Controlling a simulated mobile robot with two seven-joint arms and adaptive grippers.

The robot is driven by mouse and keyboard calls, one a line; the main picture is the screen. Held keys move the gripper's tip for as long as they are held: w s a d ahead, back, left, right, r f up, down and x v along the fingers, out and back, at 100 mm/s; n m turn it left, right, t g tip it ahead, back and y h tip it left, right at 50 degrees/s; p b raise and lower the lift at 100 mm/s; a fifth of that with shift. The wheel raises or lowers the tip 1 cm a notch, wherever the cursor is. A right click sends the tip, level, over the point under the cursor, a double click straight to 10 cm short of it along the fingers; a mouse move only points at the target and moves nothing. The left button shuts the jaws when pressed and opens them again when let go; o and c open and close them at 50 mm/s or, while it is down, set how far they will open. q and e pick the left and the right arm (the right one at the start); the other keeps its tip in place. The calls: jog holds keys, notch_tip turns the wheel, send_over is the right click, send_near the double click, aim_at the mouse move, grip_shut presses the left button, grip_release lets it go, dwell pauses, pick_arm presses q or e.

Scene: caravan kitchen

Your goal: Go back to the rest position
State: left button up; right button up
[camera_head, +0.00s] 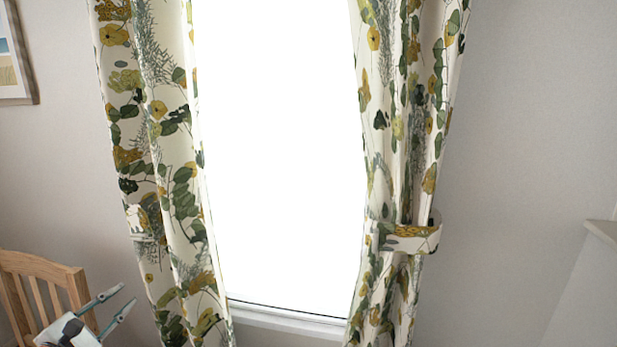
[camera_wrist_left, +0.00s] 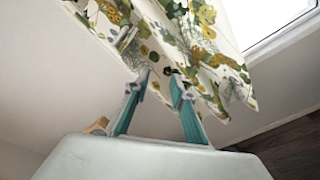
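My left gripper (camera_head: 127,296) shows at the lower left of the head view, in front of a wooden chair. Its two teal fingers are apart with nothing between them. In the left wrist view the left gripper (camera_wrist_left: 159,78) points up toward the lower part of a floral curtain, fingers apart and empty. Whether the fingertips touch the cloth cannot be told. My right gripper is in neither view.
The wooden chair (camera_head: 75,290) stands at the lower left. Floral curtains hang left (camera_head: 150,130) and right (camera_head: 405,130) of a bright window (camera_head: 280,150). A framed picture (camera_head: 14,60) hangs at the left. A pale ledge (camera_head: 603,232) juts in at the right edge.

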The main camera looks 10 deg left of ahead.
pick_arm(q)
jog(key=s+d+f+n+g, duration=0.2)
jog(key=s+d+f+n, duration=0.2)
jog(key=d+f+n, duration=0.55)
jog(key=s+d+f+n+g, duration=0.2)
jog(key=s+d+f+n, duration=0.4)
jog(key=f+n, duration=0.5)
jog(key=s+d+f+n+g+h, duration=0.1)
jog(key=s+d+f+n, duration=0.2)
jog(key=s+d+n, duration=0.2)
jog(key=s+d+f+n+g+h, duration=0.1)
jog(key=s+d+f+n, duration=0.3)
jog(key=d+n, duration=0.6)
jog(key=s+n, duration=0.1)
jog(key=n, duration=0.5)
jog(key=shift+d+n, duration=0.35)
jog(key=shift+d, duration=0.05)
